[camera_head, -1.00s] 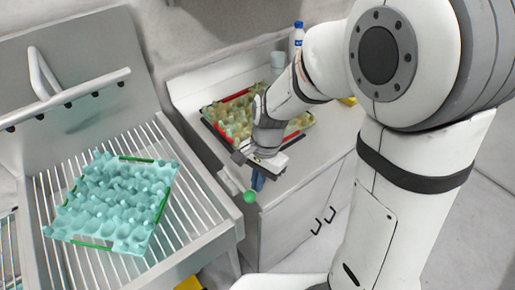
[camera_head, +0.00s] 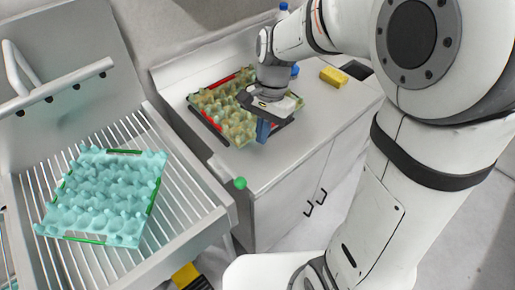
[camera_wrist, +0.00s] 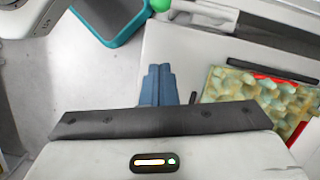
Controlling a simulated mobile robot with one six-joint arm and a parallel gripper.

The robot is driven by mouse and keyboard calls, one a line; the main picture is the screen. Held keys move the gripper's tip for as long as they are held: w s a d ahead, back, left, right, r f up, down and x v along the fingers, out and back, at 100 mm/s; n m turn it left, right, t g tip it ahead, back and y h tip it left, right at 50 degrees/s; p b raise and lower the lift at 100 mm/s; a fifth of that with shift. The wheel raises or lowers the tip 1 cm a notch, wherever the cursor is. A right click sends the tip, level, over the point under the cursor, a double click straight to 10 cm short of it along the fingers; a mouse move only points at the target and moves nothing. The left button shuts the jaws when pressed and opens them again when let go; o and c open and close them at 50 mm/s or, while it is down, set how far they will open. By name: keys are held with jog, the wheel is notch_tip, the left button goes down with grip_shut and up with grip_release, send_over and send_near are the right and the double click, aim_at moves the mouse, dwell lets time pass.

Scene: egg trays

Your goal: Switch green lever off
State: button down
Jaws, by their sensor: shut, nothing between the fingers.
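The green lever shows as a round green knob (camera_head: 240,183) in the head view, at the near left corner of the white counter, beside the sink unit. In the wrist view the green knob (camera_wrist: 159,5) is cut by the top edge. My gripper (camera_head: 262,138) is above the counter, to the right of the knob and apart from it. Its blue fingers (camera_wrist: 158,72) are closed together and empty. The lever's shaft and mount are mostly hidden.
A yellowish egg tray with red strips (camera_head: 196,101) lies on the counter behind my gripper. A teal egg tray with green strips (camera_head: 75,238) rests on the slatted rack (camera_head: 188,215) at left. A yellow sponge (camera_head: 334,76) lies at the counter's right.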

jog(key=shift+v, duration=1.15)
jog(key=shift+w, duration=0.1)
jog(key=s+d+r+n+t+h, duration=0.1)
jog(key=s+d+r+n+t, duration=0.2)
jog(key=s+d, duration=0.7)
jog(key=d+n+t, duration=0.1)
jog(key=n+t, duration=0.1)
jog(key=n, duration=0.2)
jog(key=shift+s+d+h, duration=0.2)
jog(key=shift+h, duration=0.1)
